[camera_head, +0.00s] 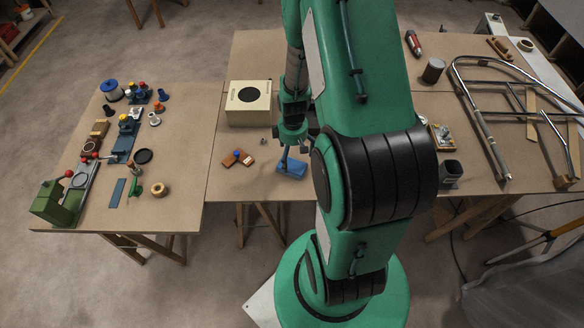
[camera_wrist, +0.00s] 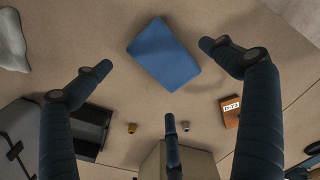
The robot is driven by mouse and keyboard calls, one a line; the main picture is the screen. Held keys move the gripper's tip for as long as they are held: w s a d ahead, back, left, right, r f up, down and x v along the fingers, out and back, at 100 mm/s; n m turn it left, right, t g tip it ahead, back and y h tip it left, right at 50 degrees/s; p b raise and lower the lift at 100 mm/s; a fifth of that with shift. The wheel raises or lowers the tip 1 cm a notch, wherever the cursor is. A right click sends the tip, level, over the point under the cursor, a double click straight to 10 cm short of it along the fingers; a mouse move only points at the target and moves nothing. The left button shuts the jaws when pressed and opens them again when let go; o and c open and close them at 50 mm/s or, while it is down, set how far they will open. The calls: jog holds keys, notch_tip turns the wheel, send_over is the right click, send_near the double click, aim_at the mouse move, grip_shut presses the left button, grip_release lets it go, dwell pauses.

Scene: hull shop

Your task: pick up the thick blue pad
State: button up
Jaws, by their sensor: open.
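The thick blue pad (camera_head: 293,168) lies flat on the middle table, near its front edge. In the wrist view the blue pad (camera_wrist: 163,53) is whole and unobstructed, turned at a slant. My gripper (camera_head: 292,150) is above the pad, partly hidden by my arm in the head view. In the wrist view my gripper (camera_wrist: 155,57) has its fingers spread wide and empty, one tip to the left of the pad, one to the right and one below it. No finger clearly touches the pad; the exact height cannot be told.
A cream box (camera_head: 249,112) with a dark round opening stands behind the pad. Brown pieces (camera_head: 237,159) with a blue spot lie left of it. A brown labelled block (camera_wrist: 230,111) is near my right finger. Left, a table (camera_head: 110,218) holds tools; right, a tubular frame (camera_head: 487,130).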

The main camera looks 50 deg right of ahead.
aim_at(293, 163)
jog(key=shift+f, duration=0.1)
jog(key=shift+s+f+b, duration=0.1)
jog(key=shift+f+b, duration=0.45)
jog(key=shift+f, duration=2)
jog(key=c, duration=1.1)
